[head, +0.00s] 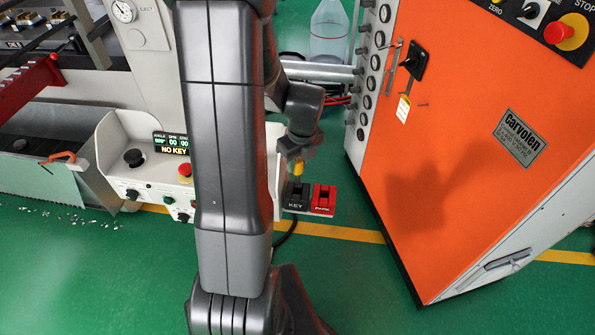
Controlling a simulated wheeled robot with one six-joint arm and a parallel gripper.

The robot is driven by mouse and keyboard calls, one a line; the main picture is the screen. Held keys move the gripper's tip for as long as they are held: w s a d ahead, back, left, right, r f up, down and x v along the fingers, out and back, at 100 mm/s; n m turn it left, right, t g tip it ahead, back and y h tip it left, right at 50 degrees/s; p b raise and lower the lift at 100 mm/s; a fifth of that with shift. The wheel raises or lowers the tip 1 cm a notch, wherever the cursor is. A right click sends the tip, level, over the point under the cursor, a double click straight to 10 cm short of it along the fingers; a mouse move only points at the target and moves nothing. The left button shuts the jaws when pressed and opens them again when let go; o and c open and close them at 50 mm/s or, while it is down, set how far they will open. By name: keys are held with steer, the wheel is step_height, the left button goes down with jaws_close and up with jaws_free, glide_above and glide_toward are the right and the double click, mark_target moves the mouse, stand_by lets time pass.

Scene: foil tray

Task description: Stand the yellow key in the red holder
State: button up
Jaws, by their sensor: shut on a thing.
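My gripper (298,158) points down and is shut on the yellow key (298,168). The key is upright, right above the black holder marked KEY (297,198). I cannot tell whether its lower end is in the black holder's slot or just over it. The red holder (323,198), with a label that seems to read PARK, stands just right of the black one on the same ledge. No key shows in the red holder.
My arm hides part of the cream control panel (150,183), whose display (171,143) reads NO KEY. An orange cabinet (450,150) stands close on the right. A clear bottle (329,30) is behind. Green floor is open in front.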

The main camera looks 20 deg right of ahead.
step_height(320, 180, up, 16)
steer(key=p, duration=0.4)
steer(key=shift+r+p, duration=0.15)
steer(key=shift+p, duration=0.15)
stand_by(0.4)
